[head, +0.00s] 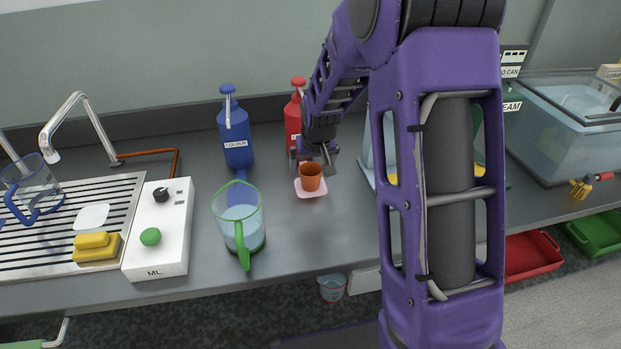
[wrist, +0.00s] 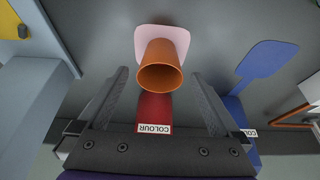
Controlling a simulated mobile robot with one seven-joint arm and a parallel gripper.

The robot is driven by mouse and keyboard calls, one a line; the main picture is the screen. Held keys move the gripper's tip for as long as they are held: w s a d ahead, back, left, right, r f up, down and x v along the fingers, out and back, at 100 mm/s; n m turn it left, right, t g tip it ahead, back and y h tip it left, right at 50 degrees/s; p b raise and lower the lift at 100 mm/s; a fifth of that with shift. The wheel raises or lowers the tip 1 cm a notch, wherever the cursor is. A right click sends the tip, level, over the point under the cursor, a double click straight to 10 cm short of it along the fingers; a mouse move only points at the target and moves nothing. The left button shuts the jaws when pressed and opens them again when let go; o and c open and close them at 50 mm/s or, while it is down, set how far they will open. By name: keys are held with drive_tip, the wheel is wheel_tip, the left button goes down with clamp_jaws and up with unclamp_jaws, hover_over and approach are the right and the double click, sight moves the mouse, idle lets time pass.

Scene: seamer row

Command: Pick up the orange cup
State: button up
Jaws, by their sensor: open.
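The orange cup (head: 311,177) stands upright on a pink mat (head: 311,193) on the grey worktop, in the middle of the head view. In the wrist view the cup (wrist: 160,66) is seen rim-on, at the top middle, with the pink mat (wrist: 148,37) behind it. My gripper (head: 315,157) is just behind and above the cup in the head view. In the wrist view my gripper (wrist: 160,82) is open, its two fingers apart with the cup between their tips, a gap showing at each side. Nothing is held.
A red pump bottle (head: 294,117) stands close behind my gripper. A blue pump bottle (head: 236,132) and a green-handled jug (head: 240,222) stand to the left. A white control box (head: 158,232) and a sink drainer lie further left. A clear tank (head: 570,125) is at the right.

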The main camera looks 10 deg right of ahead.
sight(311, 170)
drive_tip(key=x, duration=0.3)
drive_tip(key=shift+w+f, duration=0.15)
drive_tip(key=shift+f, duration=0.2)
drive_tip(key=c, duration=1.4)
drive_tip(key=shift+r, duration=0.1)
drive_tip(key=shift+r, duration=0.1)
wheel_tip(311, 170, up, 4)
drive_tip(key=shift+f, duration=0.1)
drive_tip(key=s, duration=1.8)
drive_tip(key=shift+s+f, duration=0.1)
drive_tip(key=shift+f, duration=0.2)
